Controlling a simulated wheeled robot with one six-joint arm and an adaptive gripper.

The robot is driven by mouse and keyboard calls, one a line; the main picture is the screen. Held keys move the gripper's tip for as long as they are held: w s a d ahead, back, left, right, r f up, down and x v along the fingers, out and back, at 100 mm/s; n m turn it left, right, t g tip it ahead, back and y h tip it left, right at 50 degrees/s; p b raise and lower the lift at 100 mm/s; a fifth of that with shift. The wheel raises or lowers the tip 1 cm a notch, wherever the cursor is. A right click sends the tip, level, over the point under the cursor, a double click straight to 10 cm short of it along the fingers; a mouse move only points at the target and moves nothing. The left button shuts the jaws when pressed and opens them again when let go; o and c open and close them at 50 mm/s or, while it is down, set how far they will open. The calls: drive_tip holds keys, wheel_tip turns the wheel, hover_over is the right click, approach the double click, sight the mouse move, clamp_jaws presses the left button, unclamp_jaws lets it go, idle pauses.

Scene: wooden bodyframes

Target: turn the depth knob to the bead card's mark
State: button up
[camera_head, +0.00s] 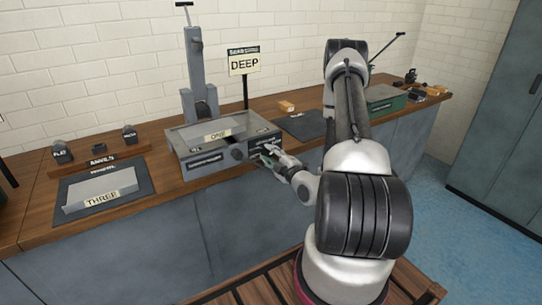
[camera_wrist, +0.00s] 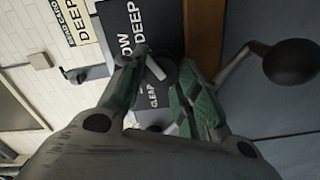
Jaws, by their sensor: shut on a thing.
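The bead card (camera_head: 244,62) stands on a post behind the grey machine (camera_head: 205,165) and reads DEEP; it also shows at upper left in the wrist view (camera_wrist: 75,22). The depth knob (camera_wrist: 167,68) is a dark round knob with a white pointer bar, on a black label panel (camera_wrist: 165,25). Words on the panel include DEEP, a part-hidden word ending in OW, and one like CLEAR. The bar slants, but which word it marks is unclear. My gripper (camera_wrist: 163,75) is shut on the knob, with green-padded fingers either side. In the head view my gripper (camera_head: 266,158) is at the machine's front right.
A black ball lever (camera_wrist: 292,62) sticks out close beside my right finger. A plate marked THREE (camera_head: 100,194) lies on a dark mat at left, near small blocks on a rack (camera_head: 98,158). A dark mat (camera_head: 303,124) and a green box (camera_head: 384,98) are at right.

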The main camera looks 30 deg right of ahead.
drive_tip(key=shift+f, duration=0.1)
drive_tip(key=o, duration=0.7)
drive_tip(key=shift+o, duration=0.2)
drive_tip(key=shift+s, duration=0.15)
drive_tip(key=s, duration=0.7)
drive_tip(key=shift+s, duration=0.15)
drive_tip(key=shift+d, duration=0.1)
